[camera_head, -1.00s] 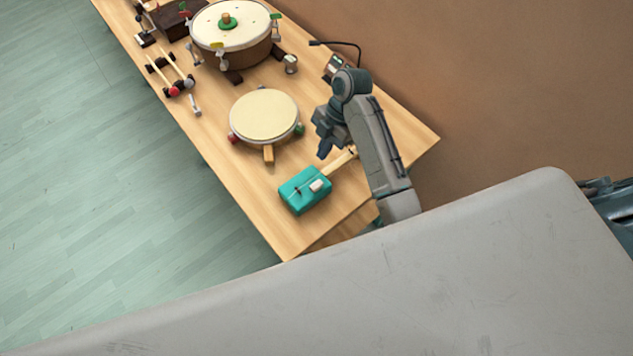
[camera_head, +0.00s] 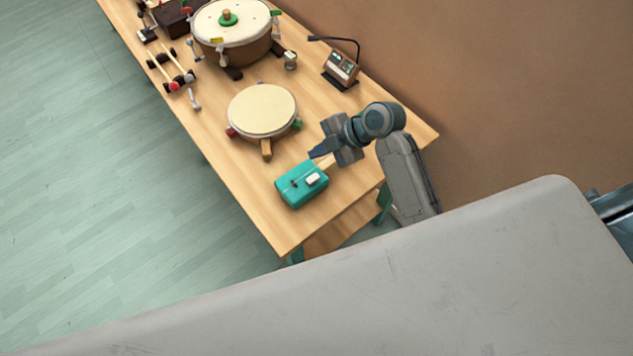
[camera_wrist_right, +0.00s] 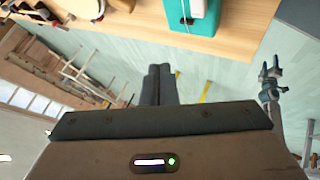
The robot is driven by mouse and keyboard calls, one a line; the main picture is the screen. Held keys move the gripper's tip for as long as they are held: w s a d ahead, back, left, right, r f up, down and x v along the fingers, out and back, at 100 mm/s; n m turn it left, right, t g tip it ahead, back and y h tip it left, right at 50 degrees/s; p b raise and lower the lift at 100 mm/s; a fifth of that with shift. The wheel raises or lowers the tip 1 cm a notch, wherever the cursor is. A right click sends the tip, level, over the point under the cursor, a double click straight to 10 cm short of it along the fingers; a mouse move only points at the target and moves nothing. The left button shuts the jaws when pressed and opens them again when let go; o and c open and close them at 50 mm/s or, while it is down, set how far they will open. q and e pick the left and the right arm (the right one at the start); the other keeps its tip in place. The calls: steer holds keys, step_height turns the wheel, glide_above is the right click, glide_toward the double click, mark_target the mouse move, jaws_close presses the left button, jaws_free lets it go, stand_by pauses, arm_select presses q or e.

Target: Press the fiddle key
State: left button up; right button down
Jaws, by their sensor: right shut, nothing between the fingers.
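The fiddle is a teal box (camera_head: 289,194) with a pale wooden neck, near the table's front end. A small white block (camera_head: 313,179), which looks like its key, sits on top. My right gripper (camera_head: 312,154) is shut and empty, pointing left just beyond the box, apart from the white block. In the right wrist view the shut fingers (camera_wrist_right: 158,85) hang over open floor, with part of the teal box (camera_wrist_right: 195,12) at the top. A small jointed shape there, probably my left gripper (camera_wrist_right: 269,70), is too small to read.
A round cream drum (camera_head: 262,110) with wooden feet stands left of my right gripper. A larger drum (camera_head: 232,25) is farther back. A lamp-like device (camera_head: 341,67) stands by the wall edge. The table (camera_head: 285,230) is bare around the teal box.

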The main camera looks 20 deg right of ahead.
mark_target(317, 178)
steer(key=shift+y, duration=0.3)
step_height(317, 178, down, 8)
steer(key=b, duration=0.6)
steer(key=shift+a+f+b, duration=0.15)
steer(key=shift+b, duration=0.25)
steer(key=shift+f, duration=0.1)
stand_by(1.6)
steer(key=shift+f+b, duration=0.3)
steer(key=shift+s+f+b, duration=0.1)
steer(key=shift+f+b, duration=0.35)
steer(key=shift+f, duration=0.1)
stand_by(0.7)
stand_by(0.3)
steer(key=shift+r+p, duration=0.8)
steer(key=shift+r, duration=0.2)
